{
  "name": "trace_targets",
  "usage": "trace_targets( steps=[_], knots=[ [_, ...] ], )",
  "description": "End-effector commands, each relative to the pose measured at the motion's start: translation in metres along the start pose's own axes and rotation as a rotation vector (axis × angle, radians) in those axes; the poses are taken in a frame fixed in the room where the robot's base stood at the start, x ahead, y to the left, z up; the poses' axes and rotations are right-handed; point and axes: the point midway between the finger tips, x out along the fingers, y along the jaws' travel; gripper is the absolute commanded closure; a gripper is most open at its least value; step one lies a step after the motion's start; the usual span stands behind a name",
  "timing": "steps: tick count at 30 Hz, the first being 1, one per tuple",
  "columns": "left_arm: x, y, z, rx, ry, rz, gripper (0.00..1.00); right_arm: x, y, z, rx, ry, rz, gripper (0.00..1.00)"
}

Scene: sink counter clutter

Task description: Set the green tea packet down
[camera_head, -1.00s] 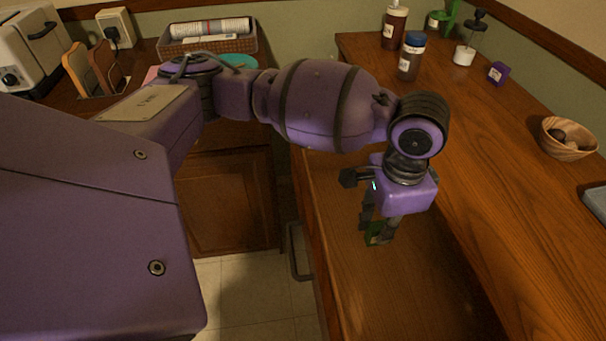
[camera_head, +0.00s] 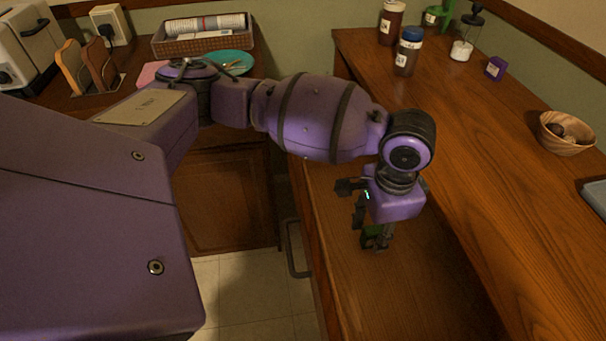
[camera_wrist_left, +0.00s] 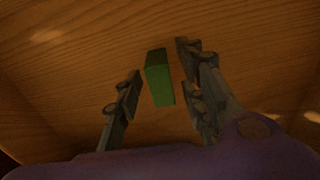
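The green tea packet (camera_head: 373,231) is a small green box between the fingers of my left gripper (camera_head: 376,243), low in the open wooden drawer (camera_head: 345,270). In the left wrist view, the packet (camera_wrist_left: 160,80) stands out against the wood, with a gap between it and the finger on each side. My left gripper (camera_wrist_left: 160,65) is open around it. The packet appears to rest on the drawer floor, but its underside is hidden. In the head view the fingers partly cover it. My right gripper does not show.
The counter at the right holds a blue-capped jar (camera_head: 408,52), a purple box (camera_head: 495,68) and a wooden bowl (camera_head: 566,134). A teal plate (camera_head: 232,62) and a basket (camera_head: 203,35) stand at the back left. The drawer floor around the packet is clear.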

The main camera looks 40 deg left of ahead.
Motion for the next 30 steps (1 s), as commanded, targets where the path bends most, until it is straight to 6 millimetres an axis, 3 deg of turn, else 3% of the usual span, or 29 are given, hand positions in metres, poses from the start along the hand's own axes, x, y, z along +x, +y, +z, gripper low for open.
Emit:
trace_targets(
  steps=[8,21,30],
  knots=[
    [-0.007,0.000,-0.001,0.002,0.004,-0.002,0.63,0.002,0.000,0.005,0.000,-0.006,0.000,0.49],
    [-0.097,-0.001,-0.002,0.001,0.008,-0.004,0.63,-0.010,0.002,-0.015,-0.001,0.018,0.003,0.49],
    [-0.126,0.000,-0.002,0.001,0.005,-0.001,0.63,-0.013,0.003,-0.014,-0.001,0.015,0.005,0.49]
  ],
)
